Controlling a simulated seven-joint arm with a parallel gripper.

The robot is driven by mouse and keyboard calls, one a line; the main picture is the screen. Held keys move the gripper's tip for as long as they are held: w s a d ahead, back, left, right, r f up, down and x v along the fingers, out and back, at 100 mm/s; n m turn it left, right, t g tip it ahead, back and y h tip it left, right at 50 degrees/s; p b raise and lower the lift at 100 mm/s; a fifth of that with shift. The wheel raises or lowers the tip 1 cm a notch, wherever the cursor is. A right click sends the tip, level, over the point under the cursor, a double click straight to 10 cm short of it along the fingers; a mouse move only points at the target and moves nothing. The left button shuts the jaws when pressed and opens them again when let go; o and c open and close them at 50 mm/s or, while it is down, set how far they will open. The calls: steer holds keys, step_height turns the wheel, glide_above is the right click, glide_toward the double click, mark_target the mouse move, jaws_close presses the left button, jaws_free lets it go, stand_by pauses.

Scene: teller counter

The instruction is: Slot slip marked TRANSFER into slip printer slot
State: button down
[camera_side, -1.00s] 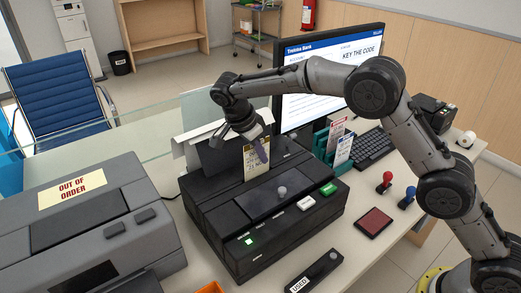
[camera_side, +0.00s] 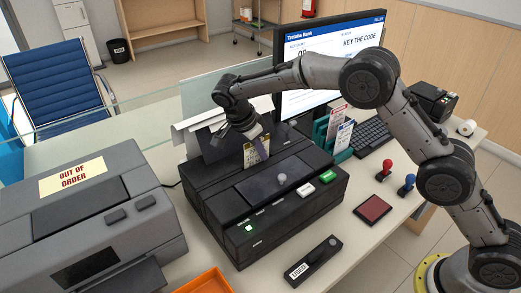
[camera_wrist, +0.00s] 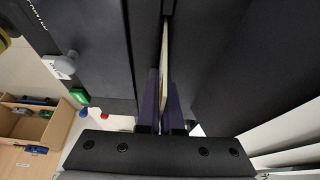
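A pale yellow slip (camera_side: 256,156) stands upright at the slot of the black slip printer (camera_side: 290,214), its lower part hidden inside. Its print is too small to read. My gripper (camera_side: 256,138) is shut on the slip's upper part, just above the printer's top. In the wrist view the slip (camera_wrist: 164,62) shows edge-on between the two purple-grey fingers of my gripper (camera_wrist: 162,100), lined up with the dark slot line. A green light glows on the printer's front.
A grey machine with an OUT OF ORDER sign (camera_side: 73,177) stands left. A teal holder with other slips (camera_side: 343,136) stands behind the printer at right. A red ink pad (camera_side: 372,208), two stamps, a USED box (camera_side: 312,260) and an orange tray (camera_side: 207,283) lie around it.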

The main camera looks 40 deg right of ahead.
steer(key=shift+s+f, duration=0.1)
steer(key=shift+f, duration=0.5)
steer(key=c, duration=1.1)
jaws_free()
steer(key=shift+o, duration=0.5)
steer(key=shift+f, duration=0.1)
steer(key=shift+s, duration=0.1)
steer(key=shift+w+r, duration=0.2)
steer(key=shift+r, duration=3.7)
